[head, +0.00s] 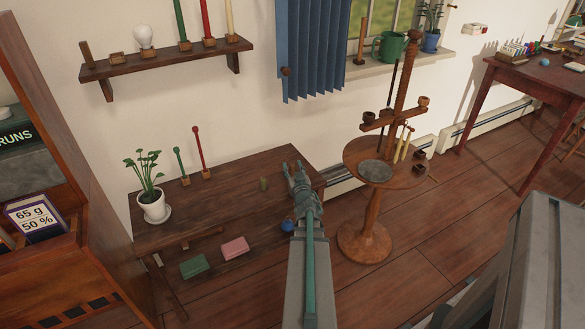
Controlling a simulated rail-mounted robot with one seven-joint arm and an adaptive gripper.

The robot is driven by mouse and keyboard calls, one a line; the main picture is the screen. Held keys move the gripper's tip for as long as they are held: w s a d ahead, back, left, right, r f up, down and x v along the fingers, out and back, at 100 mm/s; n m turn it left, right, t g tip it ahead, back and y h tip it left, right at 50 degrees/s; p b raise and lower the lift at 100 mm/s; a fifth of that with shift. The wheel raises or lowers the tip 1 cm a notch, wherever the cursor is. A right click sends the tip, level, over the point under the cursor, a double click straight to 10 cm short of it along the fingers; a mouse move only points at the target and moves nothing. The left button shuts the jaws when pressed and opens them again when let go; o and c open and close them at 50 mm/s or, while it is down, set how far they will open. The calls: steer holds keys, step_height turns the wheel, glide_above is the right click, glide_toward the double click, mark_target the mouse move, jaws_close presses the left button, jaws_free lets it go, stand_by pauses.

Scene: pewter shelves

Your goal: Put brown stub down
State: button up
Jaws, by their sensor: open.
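My gripper (294,166) is open over the right part of the low wooden table (225,190), seen from behind. I see nothing between its fingers, though the hand hides part of that space. A short brown peg (87,54) stands at the left end of the wall shelf (165,60). A taller brown stick (361,42) stands in a holder on the window sill. I cannot tell which of these is the brown stub.
A round pedestal stand (400,178) with a threaded post is close on the right.

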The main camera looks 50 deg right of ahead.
steer(key=p+v, duration=0.8)
steer(key=v, duration=0.3)
steer(key=shift+s+a+p, duration=0.15)
steer(key=shift+s+p, duration=0.05)
steer(key=shift+p, duration=0.1)
